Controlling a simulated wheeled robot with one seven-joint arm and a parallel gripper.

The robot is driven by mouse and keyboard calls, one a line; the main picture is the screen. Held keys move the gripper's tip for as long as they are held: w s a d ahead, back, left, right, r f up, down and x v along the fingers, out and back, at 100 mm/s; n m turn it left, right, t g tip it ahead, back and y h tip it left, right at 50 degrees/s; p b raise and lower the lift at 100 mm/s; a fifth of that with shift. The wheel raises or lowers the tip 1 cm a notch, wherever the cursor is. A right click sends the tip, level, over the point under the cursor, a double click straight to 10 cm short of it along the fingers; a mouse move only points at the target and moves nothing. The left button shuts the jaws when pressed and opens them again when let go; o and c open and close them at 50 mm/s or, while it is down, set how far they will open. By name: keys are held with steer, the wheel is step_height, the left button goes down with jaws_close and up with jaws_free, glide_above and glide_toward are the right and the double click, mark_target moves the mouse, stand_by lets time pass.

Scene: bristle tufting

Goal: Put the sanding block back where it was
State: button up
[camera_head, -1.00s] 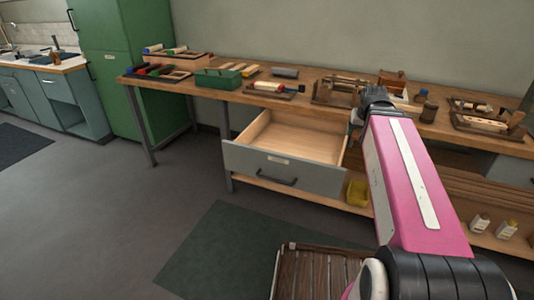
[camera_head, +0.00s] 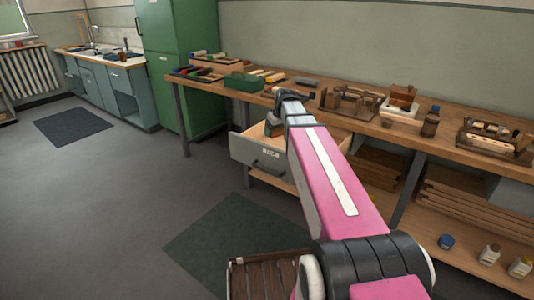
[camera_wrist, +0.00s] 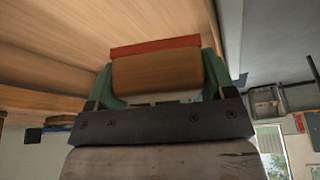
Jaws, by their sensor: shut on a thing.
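The sanding block (camera_wrist: 155,76) is a brown wooden block with a red layer along one face. It fills the middle of the wrist view between the green fingers of my gripper (camera_wrist: 158,84), which is shut on it. In the head view my gripper (camera_head: 272,119) is at the open drawer (camera_head: 255,153), with a small brown piece of the block showing below it. The drawer has a grey front and a pale wood inside, partly hidden by my arm. Pale wood (camera_wrist: 50,50) lies close to the block in the wrist view. Contact cannot be told.
The workbench (camera_head: 310,100) runs behind the drawer. It carries a green box (camera_head: 245,82), a wooden jig (camera_head: 345,101), a brown bottle (camera_head: 430,122) and several trays. A green cabinet (camera_head: 178,60) stands at the left. The floor in front is open, with a dark mat (camera_head: 225,235).

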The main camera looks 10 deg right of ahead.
steer(key=w+f+n+y, duration=0.1)
steer(key=w+f+n, duration=0.2)
steer(key=w, duration=0.6)
steer(key=shift+w+a+f+n+g+y, duration=0.15)
steer(key=shift+a+f+n+g+y, duration=0.15)
steer(key=shift+a+n, duration=0.15)
steer(key=shift+d, duration=0.1)
step_height(320, 180, down, 10)
steer(key=shift+r, duration=0.2)
steer(key=shift+f, duration=0.1)
steer(key=shift+f, duration=0.3)
steer(key=shift+f, duration=0.25)
